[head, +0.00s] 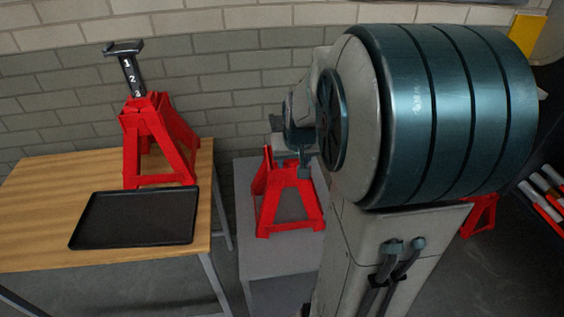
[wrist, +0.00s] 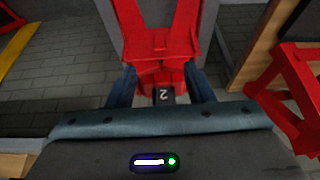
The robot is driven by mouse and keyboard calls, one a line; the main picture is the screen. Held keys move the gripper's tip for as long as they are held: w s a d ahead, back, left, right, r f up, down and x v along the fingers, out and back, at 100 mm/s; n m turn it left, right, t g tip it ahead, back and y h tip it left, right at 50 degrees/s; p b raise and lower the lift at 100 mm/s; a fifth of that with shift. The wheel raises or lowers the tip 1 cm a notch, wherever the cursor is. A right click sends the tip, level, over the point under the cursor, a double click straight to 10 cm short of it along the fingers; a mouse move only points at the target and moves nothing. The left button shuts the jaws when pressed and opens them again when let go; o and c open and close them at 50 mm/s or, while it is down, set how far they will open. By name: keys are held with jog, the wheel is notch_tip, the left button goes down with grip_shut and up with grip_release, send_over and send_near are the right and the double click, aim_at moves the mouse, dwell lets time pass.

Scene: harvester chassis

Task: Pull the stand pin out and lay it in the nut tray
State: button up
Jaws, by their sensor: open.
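A flat, empty black tray (head: 135,219), which looks like the nut tray, lies on the wooden bench at the left. A red stand (head: 290,205) stands on the grey table, its top partly covered by my gripper (head: 304,168). In the wrist view my gripper (wrist: 161,82) is open, with one finger on each side of this stand's dark post (wrist: 164,96), which is marked 2. The red collar (wrist: 158,75) lies between the fingertips. I cannot make out the stand pin in either view.
Another red stand (head: 158,145) with a numbered post stands on the wooden bench (head: 40,200), right behind the tray. A gap separates the bench from the grey table (head: 262,262). A brick wall (head: 220,90) is behind. Part of another red stand (head: 480,215) shows beyond my arm.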

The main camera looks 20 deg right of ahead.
aim_at(290, 178)
jog(key=x, duration=1.2)
jog(key=shift+f, duration=0.2)
grip_shut()
